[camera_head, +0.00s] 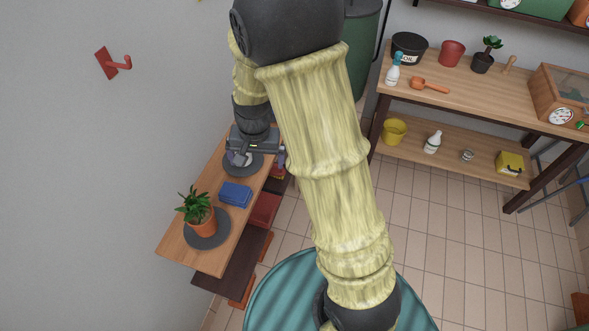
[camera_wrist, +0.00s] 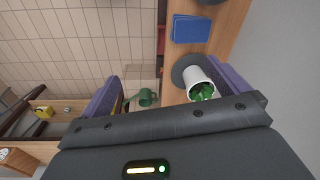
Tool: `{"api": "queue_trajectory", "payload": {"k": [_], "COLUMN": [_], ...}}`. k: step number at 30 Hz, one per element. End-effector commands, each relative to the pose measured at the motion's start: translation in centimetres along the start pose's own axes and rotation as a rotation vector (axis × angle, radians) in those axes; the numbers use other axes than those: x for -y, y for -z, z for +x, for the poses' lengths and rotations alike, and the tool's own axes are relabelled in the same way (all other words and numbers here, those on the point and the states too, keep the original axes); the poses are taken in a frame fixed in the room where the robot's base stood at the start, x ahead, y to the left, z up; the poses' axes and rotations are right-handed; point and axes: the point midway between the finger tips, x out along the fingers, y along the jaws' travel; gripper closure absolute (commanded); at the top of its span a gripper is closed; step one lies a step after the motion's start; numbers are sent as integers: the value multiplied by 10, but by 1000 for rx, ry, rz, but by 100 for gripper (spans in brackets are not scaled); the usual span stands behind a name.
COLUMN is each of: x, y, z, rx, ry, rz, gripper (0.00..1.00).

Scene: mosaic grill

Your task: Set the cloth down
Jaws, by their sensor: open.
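The blue folded cloth (camera_head: 235,194) lies flat on the narrow wooden bench at left, between two round grey mats. It also shows near the top of the wrist view (camera_wrist: 191,28), with nothing touching it. My gripper (camera_head: 252,158) is over the far part of the bench, beyond the cloth and apart from it. In the wrist view its purple fingers (camera_wrist: 168,73) are wide apart with nothing held between them. A white pot with a green plant (camera_wrist: 200,84) shows beyond the fingers, nearer the right one.
A potted plant (camera_head: 196,210) stands on the near grey mat (camera_head: 207,238). The white pot is on the far mat (camera_wrist: 184,65). A green can (camera_wrist: 147,97) shows beside the bench. A teal round surface (camera_head: 290,295) is in front. A wooden shelf table (camera_head: 470,95) stands at right.

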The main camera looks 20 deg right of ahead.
Motion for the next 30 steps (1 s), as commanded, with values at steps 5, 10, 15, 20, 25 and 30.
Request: {"api": "queue_trajectory", "payload": {"k": [5, 10, 15, 20, 25, 30], "x": [-47, -83, -98, -99, -98, -98], "y": [-29, -61, -77, -77, -77, -77], "z": [-43, -68, -75, -75, -75, -75], "rx": [-63, -123, -150, -150, -150, -150], "ry": [17, 5, -10, -11, -10, -10], "rz": [-161, -315, -393, -399, -397, -396], "gripper": [0, 0, 0, 0, 0, 0]}}
